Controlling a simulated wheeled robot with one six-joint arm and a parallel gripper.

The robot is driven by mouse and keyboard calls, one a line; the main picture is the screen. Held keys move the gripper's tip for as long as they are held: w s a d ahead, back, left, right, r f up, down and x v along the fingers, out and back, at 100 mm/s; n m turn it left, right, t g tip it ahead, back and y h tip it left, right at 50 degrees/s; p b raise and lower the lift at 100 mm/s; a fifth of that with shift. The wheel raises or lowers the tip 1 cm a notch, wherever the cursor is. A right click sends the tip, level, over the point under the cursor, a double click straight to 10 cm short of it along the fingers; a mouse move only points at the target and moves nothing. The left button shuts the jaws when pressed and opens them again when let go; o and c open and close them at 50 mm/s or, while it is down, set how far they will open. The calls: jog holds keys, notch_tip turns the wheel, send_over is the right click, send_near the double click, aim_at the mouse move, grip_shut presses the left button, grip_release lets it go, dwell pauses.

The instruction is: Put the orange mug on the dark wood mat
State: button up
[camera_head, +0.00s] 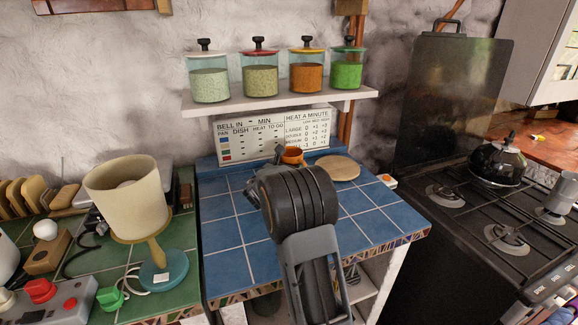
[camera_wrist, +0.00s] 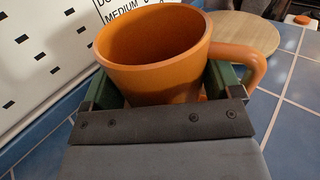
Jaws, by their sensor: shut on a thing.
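The orange mug (camera_head: 292,156) is at the back of the blue tiled counter, in front of the printed sign. In the wrist view the mug (camera_wrist: 150,65) is upright, its handle to the right. My gripper (camera_wrist: 160,92) is shut on the mug, one green finger on each side. In the head view my gripper (camera_head: 281,155) is partly hidden by my arm. I cannot tell whether the mug's base touches the counter. A round, light tan wood mat (camera_head: 338,168) lies just right of the mug; it shows behind the handle in the wrist view (camera_wrist: 244,35). I see no clearly dark mat.
The sign (camera_head: 235,136) stands close behind the mug. A shelf (camera_head: 280,104) with several glass jars hangs above. A lamp (camera_head: 130,195) stands left on green tiles. A black stove (camera_head: 470,215) is at the right. Blue tiles (camera_head: 375,205) right of my arm are clear.

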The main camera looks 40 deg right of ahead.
jog(key=shift+f, duration=0.15)
jog(key=o, duration=0.9)
jog(key=shift+s+a+r, duration=0.1)
jog(key=shift+a+r, duration=0.05)
jog(key=shift+r, duration=0.05)
jog(key=v, duration=1.1)
jog(key=shift+s+a+b, duration=0.15)
jog(key=shift+a+b, duration=0.2)
